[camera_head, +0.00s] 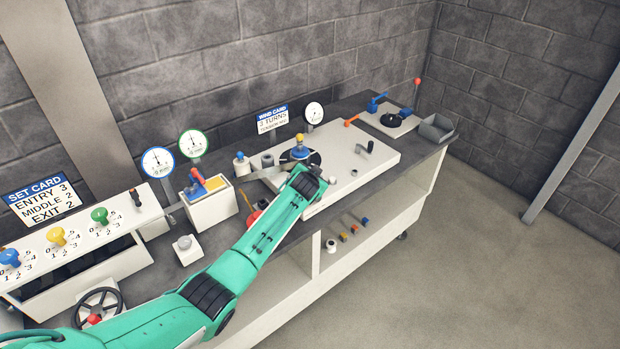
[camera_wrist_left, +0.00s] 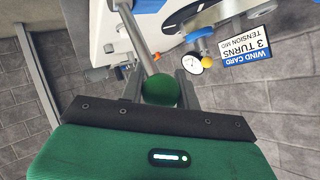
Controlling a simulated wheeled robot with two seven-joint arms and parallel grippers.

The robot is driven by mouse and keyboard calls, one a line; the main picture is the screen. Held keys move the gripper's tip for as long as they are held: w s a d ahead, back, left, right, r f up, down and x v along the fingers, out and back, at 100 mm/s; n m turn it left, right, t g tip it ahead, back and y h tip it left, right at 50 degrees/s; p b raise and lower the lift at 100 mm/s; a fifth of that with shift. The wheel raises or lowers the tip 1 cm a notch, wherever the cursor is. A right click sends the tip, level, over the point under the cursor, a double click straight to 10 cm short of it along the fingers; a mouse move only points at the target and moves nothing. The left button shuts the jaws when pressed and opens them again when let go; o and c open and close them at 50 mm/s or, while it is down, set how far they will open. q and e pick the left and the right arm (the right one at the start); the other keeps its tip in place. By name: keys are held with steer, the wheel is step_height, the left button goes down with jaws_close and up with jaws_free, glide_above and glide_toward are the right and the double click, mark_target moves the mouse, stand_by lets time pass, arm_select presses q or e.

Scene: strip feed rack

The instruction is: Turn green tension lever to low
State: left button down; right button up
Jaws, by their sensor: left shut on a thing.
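The green tension lever shows in the left wrist view as a green ball knob (camera_wrist_left: 160,91) with a metal rod running up and away from it. My left gripper (camera_wrist_left: 160,82) has its fingers on both sides of the knob and is shut on it. In the head view, my left arm reaches across the bench, and its wrist hides the lever and the fingertips. The lever's scale and setting cannot be made out. My right gripper is in neither view.
A wind card (camera_head: 271,118) reads tension mid; a white dial (camera_head: 314,112) stands beside it. A white-and-yellow box (camera_head: 210,204) and two gauges (camera_head: 158,162) stand left of my forearm. A panel with blue, yellow and green knobs (camera_head: 58,236) is at the far left.

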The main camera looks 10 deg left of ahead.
arm_select(q)
steer(key=shift+w+d+f, duration=0.1)
steer(key=shift+d, duration=0.2)
steer(key=shift+d+f, duration=0.1)
steer(key=shift+f, duration=0.15)
stand_by(1.0)
steer(key=c, duration=1.1)
jaws_free()
steer(key=shift+c, duration=0.2)
steer(key=shift+o, duration=0.5)
steer(key=shift+w+d, duration=0.15)
steer(key=shift+r, duration=0.1)
steer(key=shift+s+a+r, duration=0.2)
steer(key=shift+s+a, duration=0.05)
steer(key=shift+s, duration=0.2)
steer(key=b+v, duration=0.2)
steer(key=v, duration=1)
steer(key=shift+s+d+r+b, duration=0.25)
steer(key=shift+b, duration=0.05)
